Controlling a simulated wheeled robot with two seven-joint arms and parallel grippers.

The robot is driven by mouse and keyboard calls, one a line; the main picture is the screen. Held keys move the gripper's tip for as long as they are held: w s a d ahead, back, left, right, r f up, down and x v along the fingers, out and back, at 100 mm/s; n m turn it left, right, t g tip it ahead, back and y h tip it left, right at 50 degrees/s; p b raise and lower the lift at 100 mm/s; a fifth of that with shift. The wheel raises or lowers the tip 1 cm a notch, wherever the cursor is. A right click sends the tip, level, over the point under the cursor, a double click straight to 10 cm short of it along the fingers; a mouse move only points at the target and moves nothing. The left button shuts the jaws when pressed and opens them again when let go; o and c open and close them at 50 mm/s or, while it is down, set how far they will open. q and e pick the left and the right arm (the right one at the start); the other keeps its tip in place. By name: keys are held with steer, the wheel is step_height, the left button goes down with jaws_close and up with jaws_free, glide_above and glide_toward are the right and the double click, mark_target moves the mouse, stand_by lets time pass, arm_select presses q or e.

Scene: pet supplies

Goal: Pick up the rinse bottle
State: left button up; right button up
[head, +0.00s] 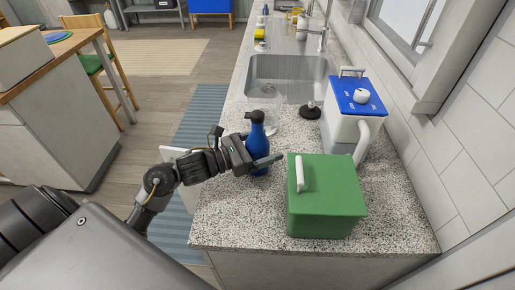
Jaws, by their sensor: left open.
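The rinse bottle (257,136) looks to be the blue spray bottle with a black nozzle, standing upright on the speckled counter. My left gripper (262,163) comes in from the left and is open at the bottle. One finger shows in front of the bottle, across its lower part. The other finger is hard to make out, so I cannot tell whether the jaws touch the bottle. My right gripper is not in view.
A green box (328,200) with a white handle stands close on the right. Behind it is a white container with a blue lid (356,97). A black plug-like item (310,112) and a sink (288,75) lie behind. Bare counter (225,215) is in front.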

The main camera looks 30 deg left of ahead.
mark_target(262, 133)
arm_select(q)
steer(key=c, duration=1.5)
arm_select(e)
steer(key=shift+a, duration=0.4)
arm_select(q)
steer(key=shift+r, duration=0.1)
steer(key=shift+r, duration=0.45)
steer(key=r, duration=0.1)
steer(key=r+b, duration=0.1)
steer(key=shift+w+a+r, duration=0.1)
steer(key=shift+a+r, duration=0.25)
steer(key=shift+r, duration=0.05)
steer(key=w+a+r+b, duration=0.1)
steer(key=a+r, duration=0.2)
steer(key=a, duration=0.1)
steer(key=w+a+r+b, duration=0.2)
steer(key=a+r, duration=0.1)
steer(key=a, duration=0.1)
steer(key=w+a+r+b, duration=0.1)
steer(key=a+r, duration=0.2)
steer(key=a, duration=0.1)
steer(key=shift+w+a+r, duration=0.1)
steer(key=shift+w+a, duration=0.1)
steer(key=shift+a, duration=0.15)
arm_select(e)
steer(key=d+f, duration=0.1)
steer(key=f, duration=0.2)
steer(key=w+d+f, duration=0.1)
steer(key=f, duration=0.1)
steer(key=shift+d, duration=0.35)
